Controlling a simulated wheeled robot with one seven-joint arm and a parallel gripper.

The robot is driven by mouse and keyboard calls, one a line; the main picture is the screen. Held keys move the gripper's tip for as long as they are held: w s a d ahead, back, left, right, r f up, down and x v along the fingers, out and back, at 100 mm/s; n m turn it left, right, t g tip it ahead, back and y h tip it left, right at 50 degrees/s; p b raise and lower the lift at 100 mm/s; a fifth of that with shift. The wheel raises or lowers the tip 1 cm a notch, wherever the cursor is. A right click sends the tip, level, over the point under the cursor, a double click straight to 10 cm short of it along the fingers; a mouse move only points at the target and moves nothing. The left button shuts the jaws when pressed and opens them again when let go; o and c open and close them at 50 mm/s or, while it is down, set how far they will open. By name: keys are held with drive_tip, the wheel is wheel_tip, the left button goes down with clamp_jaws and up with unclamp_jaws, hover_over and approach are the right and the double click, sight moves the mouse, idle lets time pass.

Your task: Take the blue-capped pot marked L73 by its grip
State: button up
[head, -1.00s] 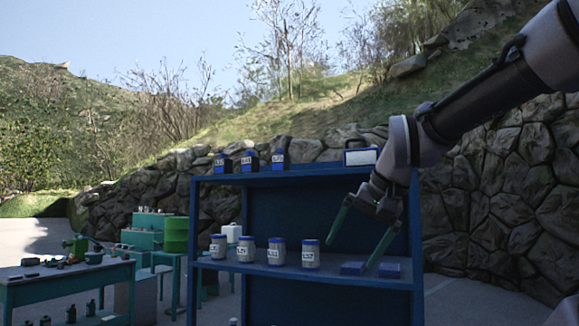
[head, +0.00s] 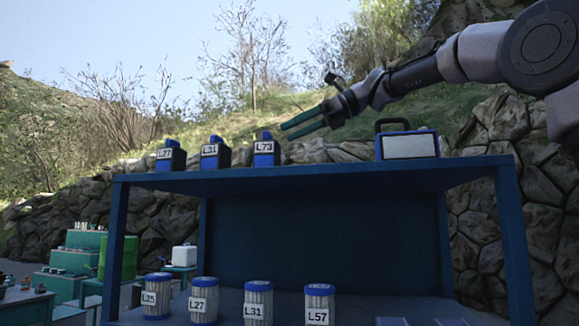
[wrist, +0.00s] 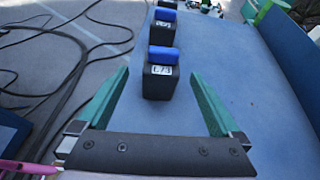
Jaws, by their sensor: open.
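The pot marked L73 (head: 264,152) stands upright on the top shelf, right of the pots marked L31 and L77. It has a dark body, a blue top part and a white label. My gripper (head: 284,131) is open and empty, to the upper right of L73, its green fingers pointing left towards it. In the wrist view, L73 (wrist: 158,86) appears between the two open fingertips of my gripper (wrist: 160,76), with its blue top (wrist: 163,54) on the far side. The fingers do not visibly touch it.
The pots L31 (head: 215,155) and L77 (head: 170,158) stand left of L73 on the blue shelf (head: 320,174). A blue case with a handle (head: 407,145) stands to the right. Several labelled jars stand on the lower shelf. Cables (wrist: 70,70) show beside the shelf.

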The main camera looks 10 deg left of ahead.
sight(256, 148)
drive_tip(key=x, duration=0.5)
drive_tip(key=shift+w+a+r, duration=0.1)
drive_tip(key=shift+w+r, duration=0.2)
drive_tip(key=shift+w, duration=0.1)
drive_tip(key=x, duration=0.6)
drive_tip(key=shift+s+d+f, duration=0.2)
drive_tip(key=shift+f, duration=0.15)
drive_tip(key=shift+r, duration=0.1)
drive_tip(key=c, duration=1.5)
